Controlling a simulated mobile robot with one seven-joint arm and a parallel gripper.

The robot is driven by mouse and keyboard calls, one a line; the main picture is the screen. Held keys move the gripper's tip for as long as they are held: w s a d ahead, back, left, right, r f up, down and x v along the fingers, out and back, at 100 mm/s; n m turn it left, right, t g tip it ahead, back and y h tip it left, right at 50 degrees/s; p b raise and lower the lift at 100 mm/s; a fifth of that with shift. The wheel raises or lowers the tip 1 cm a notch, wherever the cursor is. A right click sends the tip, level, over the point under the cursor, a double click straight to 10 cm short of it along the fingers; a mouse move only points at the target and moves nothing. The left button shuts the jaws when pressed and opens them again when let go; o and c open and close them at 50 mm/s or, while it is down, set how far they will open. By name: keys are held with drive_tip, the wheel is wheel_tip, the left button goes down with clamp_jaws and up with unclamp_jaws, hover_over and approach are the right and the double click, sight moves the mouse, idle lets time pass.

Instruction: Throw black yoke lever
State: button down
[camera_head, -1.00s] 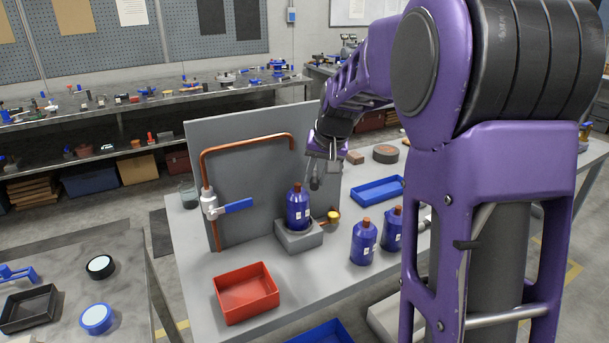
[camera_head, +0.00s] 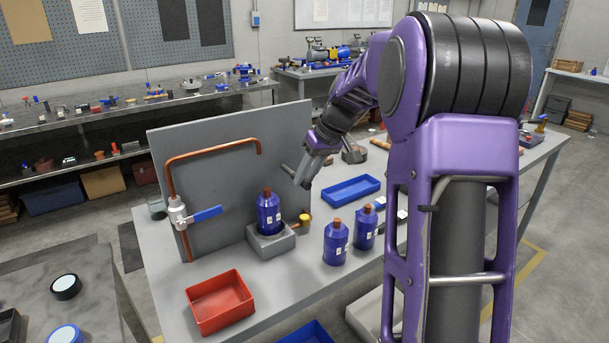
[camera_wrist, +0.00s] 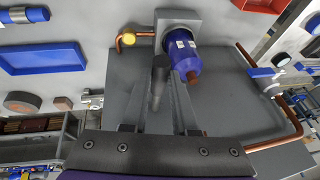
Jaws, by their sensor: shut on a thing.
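The black yoke lever (camera_head: 288,171) shows as a short dark rod in front of the grey upright panel, above and right of the blue bottle in the grey holder. My gripper (camera_head: 304,180) reaches down from the upper right and is at the rod. In the wrist view the rod (camera_wrist: 157,88) runs between the two fingers of my gripper (camera_wrist: 159,80), which are shut on it. The fingers and the viewing angle partly hide the rod. Its pivot is not clear.
The blue bottle (camera_head: 268,212) stands in a grey holder (camera_head: 270,242) close below my gripper. A copper pipe has a blue-handled valve (camera_head: 205,215). Two blue bottles, a blue tray (camera_head: 350,189) and a red bin (camera_head: 219,302) are on the bench. The grey panel (camera_head: 235,160) stands behind.

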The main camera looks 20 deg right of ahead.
drive_tip(key=shift+d, duration=0.1)
drive_tip(key=c, duration=0.7)
unclamp_jaws()
drive_tip(key=p+v, duration=0.2)
drive_tip(key=v, duration=1.5)
drive_tip(key=shift+d+r, duration=0.1)
drive_tip(key=shift+r, duration=0.15)
